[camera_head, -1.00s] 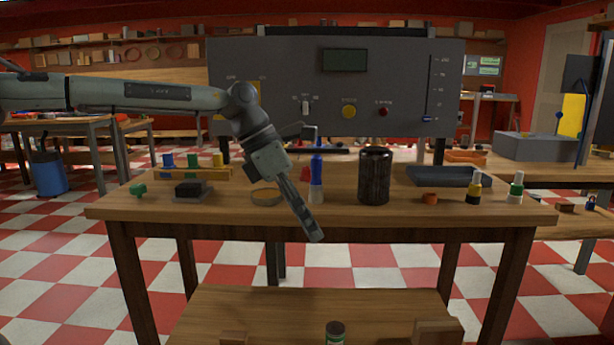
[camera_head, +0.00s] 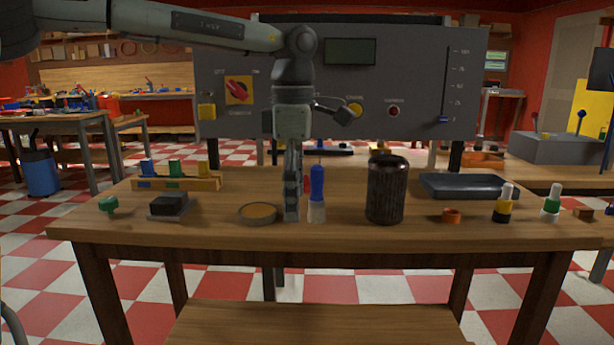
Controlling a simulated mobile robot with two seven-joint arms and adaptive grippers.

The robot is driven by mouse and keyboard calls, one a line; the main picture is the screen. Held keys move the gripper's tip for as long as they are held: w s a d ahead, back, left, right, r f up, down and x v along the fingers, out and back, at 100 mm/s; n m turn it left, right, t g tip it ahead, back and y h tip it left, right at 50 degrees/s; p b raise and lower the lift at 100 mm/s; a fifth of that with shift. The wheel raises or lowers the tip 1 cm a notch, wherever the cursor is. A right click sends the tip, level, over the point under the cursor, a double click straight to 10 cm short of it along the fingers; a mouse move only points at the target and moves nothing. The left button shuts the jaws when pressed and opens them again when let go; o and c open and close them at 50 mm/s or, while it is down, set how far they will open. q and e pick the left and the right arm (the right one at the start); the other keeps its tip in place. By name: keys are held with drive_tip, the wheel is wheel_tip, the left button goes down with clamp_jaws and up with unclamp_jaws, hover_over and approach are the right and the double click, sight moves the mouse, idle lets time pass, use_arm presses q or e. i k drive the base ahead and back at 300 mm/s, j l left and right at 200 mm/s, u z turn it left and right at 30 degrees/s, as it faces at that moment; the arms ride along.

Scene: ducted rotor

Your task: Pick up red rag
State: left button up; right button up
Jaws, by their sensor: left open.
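A small patch of red (camera_head: 306,184), probably the red rag, shows on the workbench between my left gripper and a blue-topped bottle (camera_head: 317,186). Most of it is hidden, so its shape cannot be made out. My left gripper (camera_head: 292,214) is open and points straight down in front of the patch, just left of the bottle. Its fingers are seen nearly edge-on and look empty. Whether they touch the bench or the bottle cannot be told. My right gripper is out of view.
The workbench (camera_head: 150,228) also holds a round tin (camera_head: 259,214), a dark ribbed canister (camera_head: 386,190), a black block (camera_head: 169,206), a dark tray (camera_head: 468,186) and small bottles at right. A grey control panel (camera_head: 420,75) stands behind. Bare wood lies between canister and tray.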

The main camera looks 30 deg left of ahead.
sight(306, 183)
drive_tip(key=i+j, duration=0.8)
drive_tip(key=i, duration=0.1)
